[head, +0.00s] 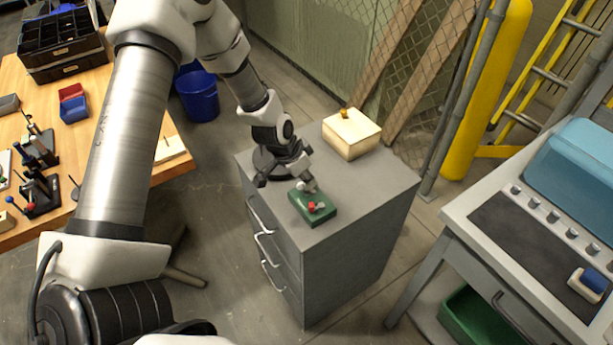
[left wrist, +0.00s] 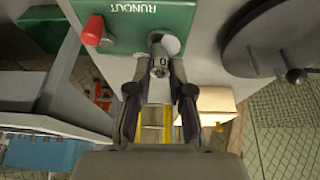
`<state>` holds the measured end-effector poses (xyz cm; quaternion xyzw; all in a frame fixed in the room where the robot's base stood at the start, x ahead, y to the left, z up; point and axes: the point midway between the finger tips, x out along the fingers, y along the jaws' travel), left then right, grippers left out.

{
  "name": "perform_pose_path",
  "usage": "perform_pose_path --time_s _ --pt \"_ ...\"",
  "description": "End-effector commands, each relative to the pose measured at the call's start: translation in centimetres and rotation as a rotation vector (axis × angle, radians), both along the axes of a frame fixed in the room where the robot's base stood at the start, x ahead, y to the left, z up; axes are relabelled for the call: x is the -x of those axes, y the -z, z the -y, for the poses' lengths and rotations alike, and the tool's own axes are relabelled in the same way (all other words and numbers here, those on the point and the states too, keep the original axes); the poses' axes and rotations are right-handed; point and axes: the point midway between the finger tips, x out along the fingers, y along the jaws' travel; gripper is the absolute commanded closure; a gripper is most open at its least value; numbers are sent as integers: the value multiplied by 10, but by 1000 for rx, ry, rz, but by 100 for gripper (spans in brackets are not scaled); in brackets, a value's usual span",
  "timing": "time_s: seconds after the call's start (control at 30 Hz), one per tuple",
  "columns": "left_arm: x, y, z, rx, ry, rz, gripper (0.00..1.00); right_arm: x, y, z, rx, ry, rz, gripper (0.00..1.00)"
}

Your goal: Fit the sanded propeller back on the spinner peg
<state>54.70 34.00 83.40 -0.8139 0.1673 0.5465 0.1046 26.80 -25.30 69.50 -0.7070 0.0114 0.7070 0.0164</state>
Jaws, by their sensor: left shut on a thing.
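A green fixture block (head: 326,203) marked RUNOUT, with a red knob (head: 312,208) on top, sits near the front edge of the grey cabinet. It also shows at the top of the left wrist view (left wrist: 133,22), with the red knob (left wrist: 92,30) to its left. My right gripper is not in view.
A dark round disc (left wrist: 265,38) with a knob lies on the cabinet top (head: 366,186) beside the gripper. A pale wooden box (head: 351,136) stands at the back. A workbench with tools is left; a bench with a blue-lidded unit (head: 577,165) is right.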

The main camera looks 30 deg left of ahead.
Motion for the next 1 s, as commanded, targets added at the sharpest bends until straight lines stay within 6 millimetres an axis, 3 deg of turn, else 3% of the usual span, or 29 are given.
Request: perform_pose_path --time_s 0.43,0.47,0.53,1.0 --pt "0 7 0 0 0 0 100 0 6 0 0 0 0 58" --pt "0 7 0 0 0 0 76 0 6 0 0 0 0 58" --pt "0 7 0 0 0 0 51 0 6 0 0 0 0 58" --pt "0 7 0 0 0 0 50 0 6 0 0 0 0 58"
